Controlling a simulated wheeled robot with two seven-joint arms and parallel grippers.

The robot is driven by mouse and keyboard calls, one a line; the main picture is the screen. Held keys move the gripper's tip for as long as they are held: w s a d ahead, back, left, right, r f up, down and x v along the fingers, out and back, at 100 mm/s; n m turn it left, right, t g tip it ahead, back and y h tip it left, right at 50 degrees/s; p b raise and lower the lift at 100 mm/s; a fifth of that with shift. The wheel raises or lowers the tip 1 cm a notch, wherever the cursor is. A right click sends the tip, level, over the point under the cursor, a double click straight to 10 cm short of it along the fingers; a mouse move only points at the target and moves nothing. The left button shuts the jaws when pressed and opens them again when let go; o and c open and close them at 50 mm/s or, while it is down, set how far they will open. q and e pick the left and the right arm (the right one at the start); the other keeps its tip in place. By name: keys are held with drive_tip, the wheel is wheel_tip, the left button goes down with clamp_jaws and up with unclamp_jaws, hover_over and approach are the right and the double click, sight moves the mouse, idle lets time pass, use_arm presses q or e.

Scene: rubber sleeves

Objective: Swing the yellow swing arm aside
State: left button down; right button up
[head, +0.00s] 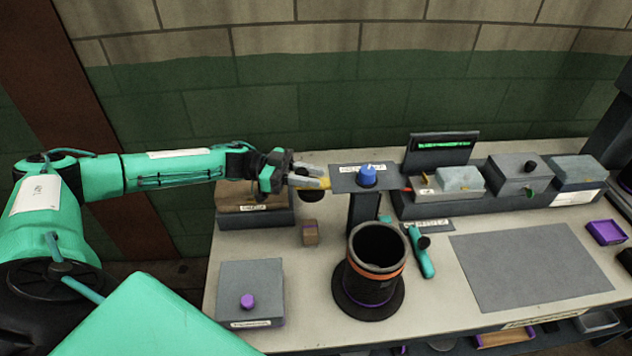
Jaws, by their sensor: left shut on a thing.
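The yellow swing arm (323,183) shows as a short yellow piece at the left edge of a dark plate (348,180) on a post. A blue knob (367,174) stands on that plate. My left gripper (308,182) is at the yellow piece, shut on it, with a dark round part just below the fingers. The fingers hide much of the swing arm. My right gripper is not in the picture.
A black cylinder with an orange band (377,262) stands in front of the post. A teal tool (419,252) lies right of it. A grey box with a purple knob (251,290) is at front left. Several boxes line the back right. A grey mat (530,265) is bare.

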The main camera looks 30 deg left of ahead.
use_arm(q)
drive_tip(key=shift+w+a+m+g, duration=0.25)
drive_tip(key=shift+w+m+g, duration=0.15)
drive_tip(key=shift+w+g, duration=0.15)
drive_tip(key=c, duration=1.1)
unclamp_jaws()
drive_tip(key=shift+c, duration=0.2)
drive_tip(key=shift+a+b, duration=0.3)
drive_tip(key=shift+a, duration=0.05)
drive_tip(key=s+a+b, duration=0.2)
drive_tip(key=a+b, duration=0.2)
drive_tip(key=a, duration=0.9)
drive_tip(key=shift+s, duration=0.25)
